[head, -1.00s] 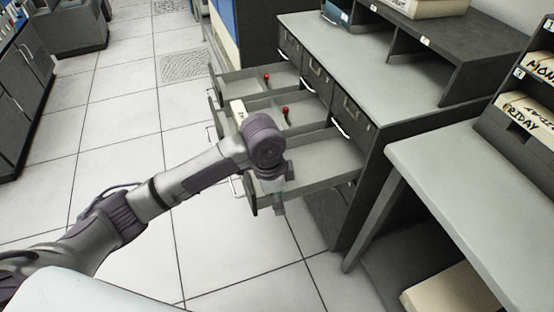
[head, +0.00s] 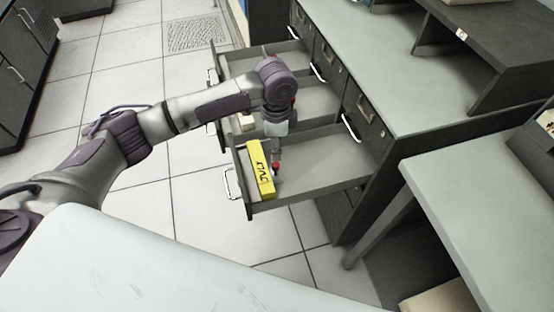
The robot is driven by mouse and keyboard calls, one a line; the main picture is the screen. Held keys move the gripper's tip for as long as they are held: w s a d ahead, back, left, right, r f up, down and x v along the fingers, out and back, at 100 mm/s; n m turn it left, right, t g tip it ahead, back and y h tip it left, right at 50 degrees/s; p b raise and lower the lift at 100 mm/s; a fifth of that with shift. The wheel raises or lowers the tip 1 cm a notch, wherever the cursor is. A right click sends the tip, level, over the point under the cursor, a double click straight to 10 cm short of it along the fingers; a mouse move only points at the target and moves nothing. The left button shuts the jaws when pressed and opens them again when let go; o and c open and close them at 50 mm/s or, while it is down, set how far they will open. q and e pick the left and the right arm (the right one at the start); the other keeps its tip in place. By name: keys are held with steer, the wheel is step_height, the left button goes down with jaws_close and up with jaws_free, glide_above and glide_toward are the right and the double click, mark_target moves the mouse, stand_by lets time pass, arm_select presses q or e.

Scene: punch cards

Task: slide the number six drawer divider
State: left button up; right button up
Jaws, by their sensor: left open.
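Three drawers of a dark grey cabinet stand pulled out. The nearest drawer (head: 325,176) holds a yellow card box marked JULY (head: 260,172) at its front end. A small red knob (head: 276,166), apparently a divider's, shows just behind the box. I cannot read a number six anywhere. My left gripper (head: 277,156) points down over this drawer, its tip at or just above the red knob. It is open; whether it touches the knob I cannot tell. My arm hides parts of the two farther drawers. My right gripper is out of view.
Drawer walls stand close around my left gripper. The cabinet top (head: 400,70) is to the right, with a dark shelf unit (head: 490,45) on it. A grey table (head: 480,200) stands at the right. The tiled floor at left is clear.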

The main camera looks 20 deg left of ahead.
arm_select(q)
glide_above(277, 164)
step_height(277, 164, down, 4)
steer(key=shift+f, duration=0.1)
step_height(277, 164, down, 3)
steer(key=shift+f, duration=0.6)
steer(key=c, duration=0.5)
jaws_close()
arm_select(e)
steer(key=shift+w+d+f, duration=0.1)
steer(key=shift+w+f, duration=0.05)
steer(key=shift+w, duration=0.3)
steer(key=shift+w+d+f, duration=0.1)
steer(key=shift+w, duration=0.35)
